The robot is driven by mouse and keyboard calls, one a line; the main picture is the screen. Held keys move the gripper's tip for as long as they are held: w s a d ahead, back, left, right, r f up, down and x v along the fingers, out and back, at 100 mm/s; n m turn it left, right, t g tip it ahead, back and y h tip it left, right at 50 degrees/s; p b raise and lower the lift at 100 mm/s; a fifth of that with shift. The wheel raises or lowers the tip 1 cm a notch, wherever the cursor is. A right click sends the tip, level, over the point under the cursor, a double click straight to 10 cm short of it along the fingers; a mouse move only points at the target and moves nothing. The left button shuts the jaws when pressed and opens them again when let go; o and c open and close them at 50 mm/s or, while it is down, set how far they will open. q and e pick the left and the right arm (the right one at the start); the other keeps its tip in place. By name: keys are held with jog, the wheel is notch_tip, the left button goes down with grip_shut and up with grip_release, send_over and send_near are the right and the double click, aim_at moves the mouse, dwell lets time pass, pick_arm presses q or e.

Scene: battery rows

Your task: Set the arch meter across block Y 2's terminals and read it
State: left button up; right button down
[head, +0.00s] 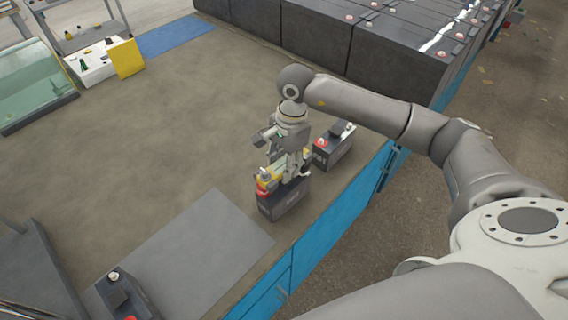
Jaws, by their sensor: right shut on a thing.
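My right gripper (283,168) points down over a dark battery block (284,204) near the bench's blue edge. It is shut on a small yellow and red thing (264,182), which looks like the arch meter, at the top of that block. The gripper hides much of the meter and the terminals, so I cannot tell whether both its feet touch them. No reading shows. The block's label is too small to read, so I cannot tell whether it is Y 2. My left gripper is not in view.
A second dark block (334,150) with a red terminal stands just behind right. Large dark blocks (310,30) line the back. A glass-sided bin (35,80) stands far left. The bench's middle left is clear.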

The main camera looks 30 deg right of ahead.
jog(key=shift+b, duration=0.3)
dwell(0.4)
jog(key=shift+f+b, duration=1.1)
jog(key=shift+f, duration=0.05)
jog(key=c, duration=0.9)
grip_release()
jog(key=r, duration=0.4)
jog(key=d+r, duration=0.1)
jog(key=r, duration=0.7)
jog(key=shift+w+d, duration=0.25)
jog(key=shift+d, duration=0.1)
jog(key=shift+f, duration=0.15)
